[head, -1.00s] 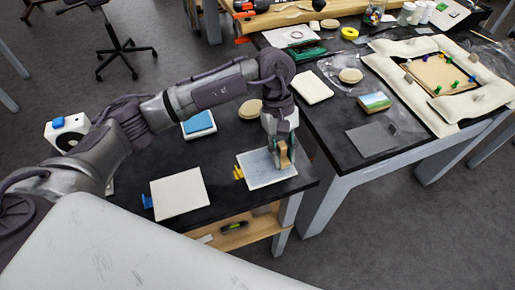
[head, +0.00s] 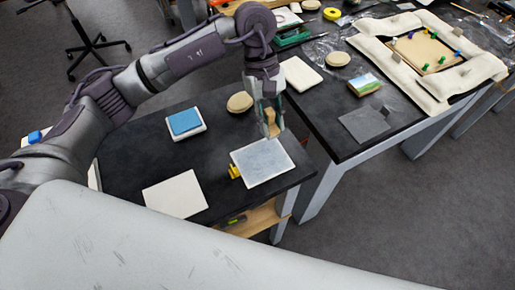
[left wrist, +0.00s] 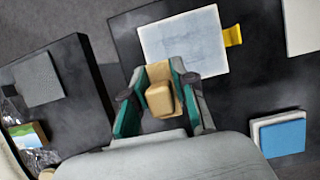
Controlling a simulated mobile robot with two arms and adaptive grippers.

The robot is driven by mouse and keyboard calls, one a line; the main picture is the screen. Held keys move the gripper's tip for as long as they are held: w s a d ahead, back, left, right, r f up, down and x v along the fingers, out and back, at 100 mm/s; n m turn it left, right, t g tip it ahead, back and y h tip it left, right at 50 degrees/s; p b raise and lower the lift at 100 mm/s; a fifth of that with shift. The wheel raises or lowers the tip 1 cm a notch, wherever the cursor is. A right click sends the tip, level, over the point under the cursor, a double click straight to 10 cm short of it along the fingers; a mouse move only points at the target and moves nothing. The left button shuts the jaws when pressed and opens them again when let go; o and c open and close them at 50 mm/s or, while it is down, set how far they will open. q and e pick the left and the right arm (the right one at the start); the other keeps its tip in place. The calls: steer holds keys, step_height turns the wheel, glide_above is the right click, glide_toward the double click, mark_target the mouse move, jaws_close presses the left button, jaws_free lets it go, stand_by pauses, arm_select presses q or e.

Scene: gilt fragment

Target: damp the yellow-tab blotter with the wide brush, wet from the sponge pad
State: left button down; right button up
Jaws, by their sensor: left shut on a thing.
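My left gripper (head: 267,108) is shut on the wide brush (head: 272,126), a tan wooden block that points down; the brush also shows between the green fingers in the left wrist view (left wrist: 160,99). It is at the far edge of the yellow-tab blotter (head: 262,164), seemingly above it. That blotter is mottled grey-blue with a pale margin; its yellow tab (head: 234,171) sticks out at the left. It also shows in the left wrist view (left wrist: 185,42). The blue sponge pad (head: 185,121) lies in a white tray on the same dark table. My right gripper is not in view.
A plain cream blotter (head: 175,195) lies left of the yellow-tab one. A round tan disc (head: 240,102) lies behind. The table at right holds a grey sheet (head: 364,124), a small picture (head: 364,85) and a padded frame (head: 423,53). A gap separates the tables.

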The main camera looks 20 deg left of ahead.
mark_target(272, 114)
arm_select(q)
steer(key=shift+r+p, duration=0.4)
steer(key=shift+r, duration=1.1)
steer(key=shift+a, duration=0.1)
